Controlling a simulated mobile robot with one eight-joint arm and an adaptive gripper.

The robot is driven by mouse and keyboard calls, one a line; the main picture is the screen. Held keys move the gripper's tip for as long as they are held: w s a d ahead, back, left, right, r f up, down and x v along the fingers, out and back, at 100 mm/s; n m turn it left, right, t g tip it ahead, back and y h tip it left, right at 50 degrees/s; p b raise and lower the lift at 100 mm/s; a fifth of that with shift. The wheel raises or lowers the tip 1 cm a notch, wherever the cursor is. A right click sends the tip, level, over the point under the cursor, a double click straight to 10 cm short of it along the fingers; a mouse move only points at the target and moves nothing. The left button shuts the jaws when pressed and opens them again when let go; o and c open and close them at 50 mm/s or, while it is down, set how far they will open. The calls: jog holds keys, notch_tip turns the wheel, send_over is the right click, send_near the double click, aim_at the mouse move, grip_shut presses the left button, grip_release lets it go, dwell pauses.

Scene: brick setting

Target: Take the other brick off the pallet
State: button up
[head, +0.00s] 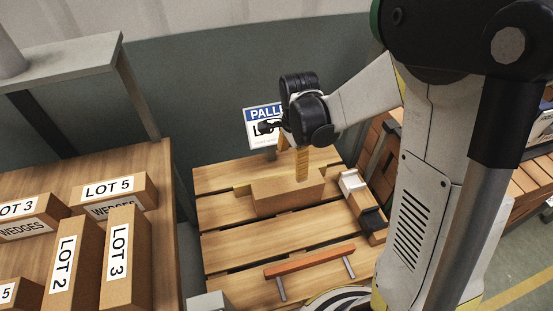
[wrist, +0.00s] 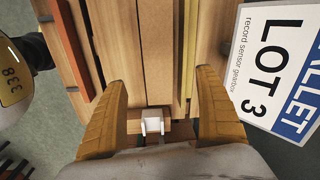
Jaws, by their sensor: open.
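A plain brown brick (head: 268,194) lies flat on the slatted wooden pallet (head: 230,238), its long side running left to right. My gripper (head: 295,164) is over it, pointing down and open. In the wrist view the brick (wrist: 155,50) runs up the picture in the space between the spread fingers of my gripper (wrist: 165,80). A gap shows on each side, and I cannot tell how deep the fingertips reach.
A PALLET LOT 3 sign (head: 262,118) stands behind the pallet. A wooden piece with white and black fittings (head: 352,183) lies at its right. An orange bar on metal legs (head: 310,261) is in front. Several labelled boxes (head: 120,256) stand on the left table.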

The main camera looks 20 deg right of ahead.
aim_at(288, 183)
jog(key=shift+m+g, duration=0.3)
jog(key=shift+m, duration=0.5)
jog(key=f, duration=0.3)
jog(key=f+b, duration=0.1)
jog(key=f, duration=0.2)
jog(key=f+b, duration=0.1)
jog(key=f, duration=0.2)
jog(key=shift+w, duration=0.35)
jog(key=f+b, duration=0.2)
jog(key=f, duration=0.1)
jog(key=f+b, duration=0.1)
jog(key=f, duration=0.1)
jog(key=shift+s+a+f, duration=0.15)
jog(key=shift+a, duration=0.2)
jog(key=shift+c, duration=0.2)
jog(key=c, duration=1.5)
jog(key=shift+o, duration=0.2)
jog(key=shift+r, duration=0.3)
